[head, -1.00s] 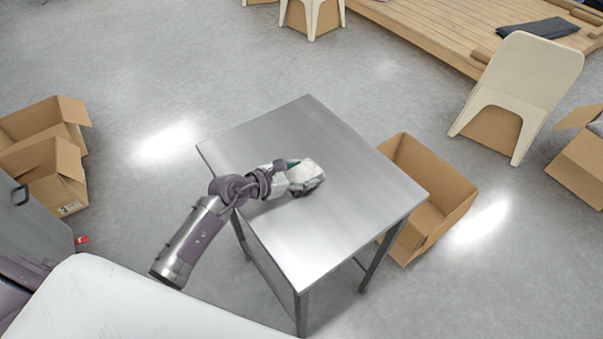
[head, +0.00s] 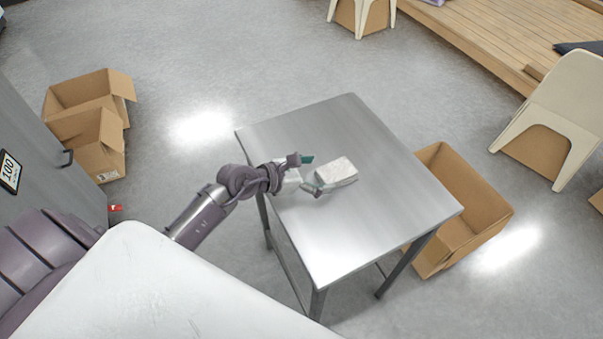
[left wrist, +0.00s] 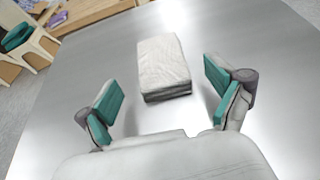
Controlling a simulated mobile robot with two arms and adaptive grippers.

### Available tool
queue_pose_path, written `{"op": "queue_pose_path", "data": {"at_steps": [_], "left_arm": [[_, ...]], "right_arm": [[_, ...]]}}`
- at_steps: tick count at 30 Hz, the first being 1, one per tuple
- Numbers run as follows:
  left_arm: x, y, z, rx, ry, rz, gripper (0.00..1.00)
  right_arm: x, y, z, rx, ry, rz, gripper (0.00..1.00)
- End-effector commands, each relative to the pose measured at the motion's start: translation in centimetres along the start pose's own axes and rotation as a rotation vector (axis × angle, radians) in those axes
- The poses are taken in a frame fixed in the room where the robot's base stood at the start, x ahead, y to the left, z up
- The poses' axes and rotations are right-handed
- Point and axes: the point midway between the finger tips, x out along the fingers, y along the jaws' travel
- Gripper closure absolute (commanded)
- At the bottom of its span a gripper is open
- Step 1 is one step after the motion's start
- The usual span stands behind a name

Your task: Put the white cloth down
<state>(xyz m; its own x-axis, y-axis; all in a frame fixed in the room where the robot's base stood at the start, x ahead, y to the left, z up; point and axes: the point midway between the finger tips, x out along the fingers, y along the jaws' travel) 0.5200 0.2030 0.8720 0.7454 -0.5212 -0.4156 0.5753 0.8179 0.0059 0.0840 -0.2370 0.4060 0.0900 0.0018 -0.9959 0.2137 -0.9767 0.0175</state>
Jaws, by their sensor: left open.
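The white cloth (head: 337,171) is a folded, flat block lying on the steel table (head: 385,200). It also shows in the left wrist view (left wrist: 163,65), ahead of and between the fingers, with its darker near side visible. My left gripper (head: 312,174) is open and empty just to the left of the cloth. In the left wrist view my left gripper (left wrist: 162,98) has its two teal-padded fingers spread wide, apart from the cloth. My right gripper is not in view.
An open cardboard box (head: 465,205) stands on the floor right of the table. More open boxes (head: 92,125) stand at the left by a grey cabinet (head: 40,140). A cream chair (head: 560,110) and wooden platform (head: 500,35) are at upper right. Most of the tabletop is bare.

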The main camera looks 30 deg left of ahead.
Motion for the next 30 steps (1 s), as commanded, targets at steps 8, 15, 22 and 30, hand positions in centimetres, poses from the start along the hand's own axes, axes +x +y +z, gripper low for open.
{"op": "queue_pose_path", "data": {"at_steps": [8,15,22,30], "left_arm": [[-5.0,0.0,-0.2,0.001,0.002,0.000,0.07],[-6.3,0.0,0.0,-0.001,0.000,-0.001,0.07],[-6.3,0.0,0.0,-0.001,0.000,-0.001,0.07],[-6.3,-0.2,0.4,-0.016,-0.019,-0.001,0.07]], "right_arm": [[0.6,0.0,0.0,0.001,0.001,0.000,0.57],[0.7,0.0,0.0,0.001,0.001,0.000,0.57],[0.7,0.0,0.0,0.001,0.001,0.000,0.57],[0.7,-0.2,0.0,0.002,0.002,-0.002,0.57]]}}
